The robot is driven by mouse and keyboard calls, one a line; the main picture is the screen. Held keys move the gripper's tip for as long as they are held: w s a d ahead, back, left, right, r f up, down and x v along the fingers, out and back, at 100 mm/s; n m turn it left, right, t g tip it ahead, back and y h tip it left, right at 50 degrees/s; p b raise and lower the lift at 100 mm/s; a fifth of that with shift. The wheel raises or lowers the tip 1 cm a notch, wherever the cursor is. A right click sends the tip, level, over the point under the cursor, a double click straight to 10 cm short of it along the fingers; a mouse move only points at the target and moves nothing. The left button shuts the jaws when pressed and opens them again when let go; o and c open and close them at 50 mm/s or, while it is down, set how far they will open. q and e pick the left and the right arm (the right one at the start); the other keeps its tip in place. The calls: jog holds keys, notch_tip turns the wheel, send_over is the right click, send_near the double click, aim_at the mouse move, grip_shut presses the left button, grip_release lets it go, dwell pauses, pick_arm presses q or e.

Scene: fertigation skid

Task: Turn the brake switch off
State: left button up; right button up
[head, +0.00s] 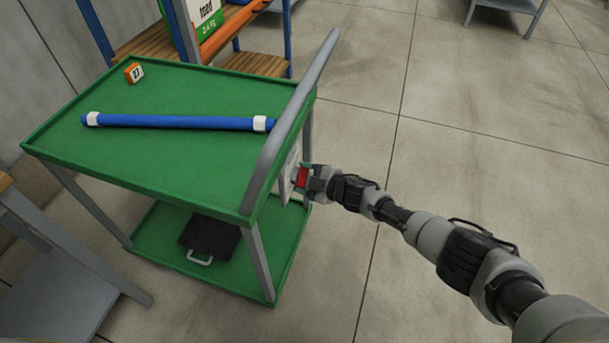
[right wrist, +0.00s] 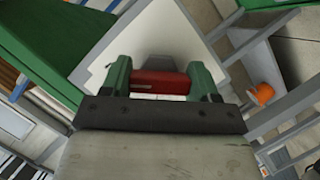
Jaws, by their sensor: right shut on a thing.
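The brake switch is a red bar (right wrist: 160,83) on a pale panel (right wrist: 165,45), seen in the right wrist view. The panel sits at the right end of a green cart (head: 150,165), below its grey handle rail (head: 290,112). My right gripper (head: 307,175) reaches the panel from the right in the head view. Its green fingers are shut on the red switch, one at each end of it. The red switch (head: 302,179) shows only in part in the head view. I cannot read its on or off setting. My left gripper is not in view.
A blue tube (head: 180,122) with white ends and a small orange box (head: 134,73) lie on the cart's top. A black case (head: 210,236) lies on the lower shelf. A wooden rack stands behind. The floor (head: 480,180) right of the cart is clear.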

dwell(0.3)
jog(key=o, duration=0.9)
jog(key=shift+d, duration=0.1)
jog(key=p+v, duration=0.3)
jog(key=v, duration=0.7)
jog(key=shift+s+d, duration=0.2)
jog(key=shift+s, duration=0.1)
